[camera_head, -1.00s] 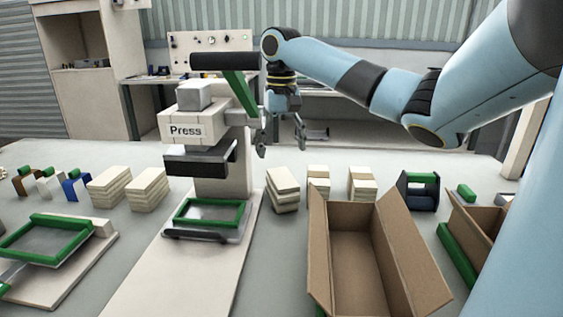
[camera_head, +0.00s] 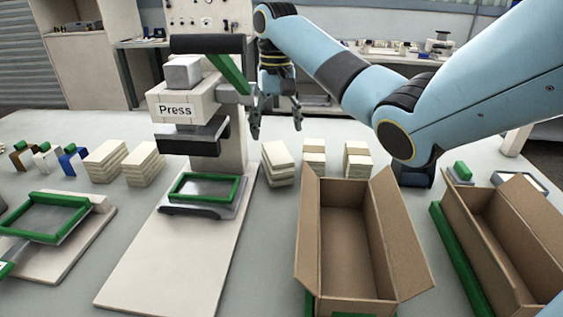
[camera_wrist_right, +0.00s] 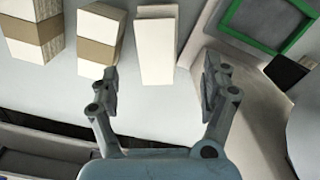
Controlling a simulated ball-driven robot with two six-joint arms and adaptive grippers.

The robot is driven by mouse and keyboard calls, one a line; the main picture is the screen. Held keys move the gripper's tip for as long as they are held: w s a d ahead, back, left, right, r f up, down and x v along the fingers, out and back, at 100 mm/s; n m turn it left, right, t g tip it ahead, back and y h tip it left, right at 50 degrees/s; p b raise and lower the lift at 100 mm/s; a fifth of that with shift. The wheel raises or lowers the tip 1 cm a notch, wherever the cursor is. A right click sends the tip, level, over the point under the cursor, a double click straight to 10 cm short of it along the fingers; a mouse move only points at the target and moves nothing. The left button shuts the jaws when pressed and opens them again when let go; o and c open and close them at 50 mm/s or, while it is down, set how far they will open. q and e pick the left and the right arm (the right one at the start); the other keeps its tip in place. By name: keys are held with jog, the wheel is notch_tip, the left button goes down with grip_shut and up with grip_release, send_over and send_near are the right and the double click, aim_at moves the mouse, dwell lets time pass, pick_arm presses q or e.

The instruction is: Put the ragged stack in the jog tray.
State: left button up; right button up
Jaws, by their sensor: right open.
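The ragged stack (camera_head: 278,163), cream sheets with uneven edges and no band, stands on the table right of the press. In the right wrist view it (camera_wrist_right: 158,45) lies ahead, between the lines of the fingers. My right gripper (camera_head: 277,122) is open and empty, pointing down above and behind the stack, apart from it. Its two fingers also show in the wrist view (camera_wrist_right: 160,72). A green-rimmed tray (camera_head: 84,205) on a pale board at the left looks like the jog tray; its bed looks empty. My left gripper is out of view.
The press (camera_head: 175,110) stands between stack and left tray, with another green-rimmed frame (camera_head: 205,202) on its base. Banded stacks (camera_head: 314,158) (camera_head: 357,160) stand close right of the ragged one. An open carton (camera_head: 345,240) is in front. Two plain stacks (camera_head: 106,160) (camera_head: 144,163) stand left.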

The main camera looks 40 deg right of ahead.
aim_at(278, 154)
notch_tip(278, 154, down, 9)
jog(key=shift+d+r, duration=0.15)
jog(key=shift+r, duration=0.05)
jog(key=shift+c, duration=0.3)
jog(key=c, duration=1.4)
jog(key=shift+r, duration=0.1)
